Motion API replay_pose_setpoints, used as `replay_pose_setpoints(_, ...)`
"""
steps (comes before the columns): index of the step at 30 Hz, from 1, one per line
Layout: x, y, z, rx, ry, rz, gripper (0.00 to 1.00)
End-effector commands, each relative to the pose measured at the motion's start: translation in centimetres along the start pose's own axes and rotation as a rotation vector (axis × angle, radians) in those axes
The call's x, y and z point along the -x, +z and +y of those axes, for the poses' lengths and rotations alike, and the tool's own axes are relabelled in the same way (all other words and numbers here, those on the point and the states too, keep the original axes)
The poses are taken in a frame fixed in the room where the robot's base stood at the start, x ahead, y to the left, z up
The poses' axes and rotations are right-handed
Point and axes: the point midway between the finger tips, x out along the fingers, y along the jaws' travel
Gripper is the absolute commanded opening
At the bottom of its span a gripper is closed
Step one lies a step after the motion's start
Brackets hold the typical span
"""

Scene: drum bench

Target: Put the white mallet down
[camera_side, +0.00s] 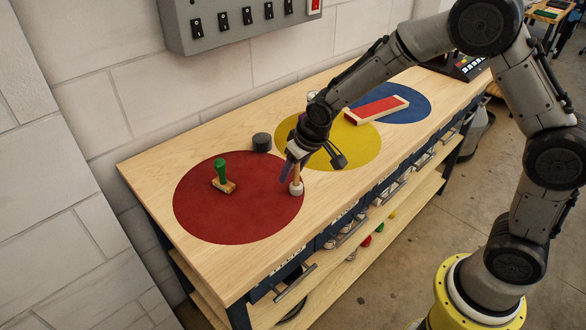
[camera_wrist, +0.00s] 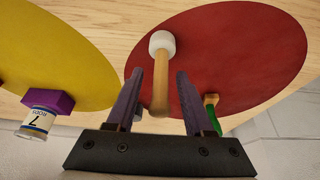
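The white mallet (camera_side: 296,188) has a white head and a pale wooden handle. It stands about upright, head down, over the red disc (camera_side: 245,215) near the disc's right edge. The side view does not settle whether the head touches the disc. In the wrist view the white head (camera_wrist: 161,42) is at the far end, with the handle running toward me. My gripper (camera_wrist: 158,75) has two purple fingers, spread on either side of the handle with gaps visible on both sides. In the side view my gripper (camera_side: 292,162) is around the handle's upper part.
A green-handled stamp (camera_side: 222,176) stands on the red disc. A yellow disc (camera_side: 345,158), blue disc (camera_side: 412,112) and red-topped wooden block (camera_side: 378,109) lie right. A labelled tin (camera_wrist: 38,120) shows beside the yellow disc.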

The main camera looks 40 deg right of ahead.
Motion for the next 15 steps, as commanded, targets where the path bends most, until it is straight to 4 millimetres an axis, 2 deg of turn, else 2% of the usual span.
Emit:
replay_pose_setpoints(8, 0.6, -0.2, 0.0, 0.000, 0.000, 0.002, 0.52)
replay_pose_setpoints(11, 1.9, -0.2, 0.0, -0.001, -0.001, 0.004, 0.52)
replay_pose_setpoints(15, 4.8, -0.3, 0.0, 0.000, -0.001, 0.007, 0.52)
